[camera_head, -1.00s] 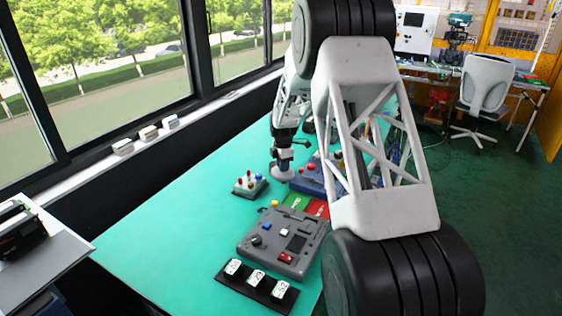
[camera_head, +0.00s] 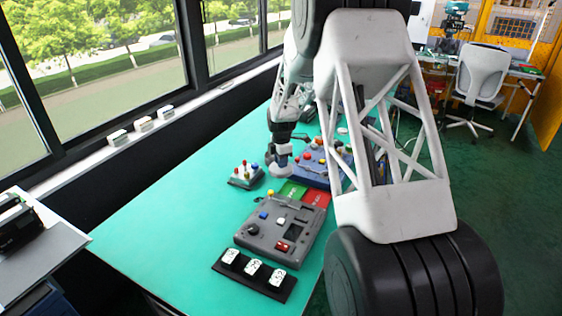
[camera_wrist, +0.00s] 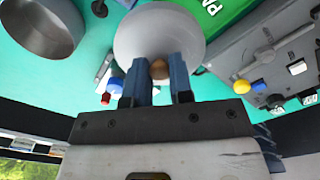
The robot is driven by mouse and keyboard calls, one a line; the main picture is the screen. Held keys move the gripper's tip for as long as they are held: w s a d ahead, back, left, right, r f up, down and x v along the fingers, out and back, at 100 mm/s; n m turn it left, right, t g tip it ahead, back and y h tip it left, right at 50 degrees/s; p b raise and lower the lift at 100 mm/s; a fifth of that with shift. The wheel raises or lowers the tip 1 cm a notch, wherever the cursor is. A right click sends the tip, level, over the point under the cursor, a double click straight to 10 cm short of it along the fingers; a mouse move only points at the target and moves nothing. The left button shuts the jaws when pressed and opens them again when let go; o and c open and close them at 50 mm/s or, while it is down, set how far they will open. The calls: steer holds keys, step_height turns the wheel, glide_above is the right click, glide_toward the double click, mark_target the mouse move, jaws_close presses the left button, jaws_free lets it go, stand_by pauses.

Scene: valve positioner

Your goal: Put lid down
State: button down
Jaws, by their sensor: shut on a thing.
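The lid (camera_wrist: 140,37) is a round grey disc with a small brown knob (camera_wrist: 159,69). My gripper (camera_wrist: 161,78) is shut on the knob in the wrist view, with a blue finger on each side of it. The lid hides whatever is directly behind it, and I cannot tell its height above the table. An open grey round pot (camera_wrist: 42,22) stands to the left of the lid, apart from it.
The green table (camera_head: 175,225) has clear room at the left. Near my gripper are a button box (camera_head: 244,176), a blue panel (camera_head: 318,172), and green (camera_head: 292,190) and red (camera_head: 317,198) mats. A grey control panel (camera_head: 262,238) and a dark tray of numbered blocks (camera_head: 225,268) lie nearer.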

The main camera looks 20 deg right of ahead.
steer(key=shift+a, duration=0.1)
steer(key=r, duration=0.2)
glide_above(237, 203)
steer(key=shift+w+f+m, duration=0.1)
steer(key=shift+f+m, duration=0.1)
steer(key=shift+m, duration=0.2)
steer(key=shift+f, duration=0.1)
steer(key=shift+f, duration=3)
steer(key=shift+f, duration=1.9)
steer(key=shift+f, duration=0.15)
steer(key=c, duration=1)
jaws_free()
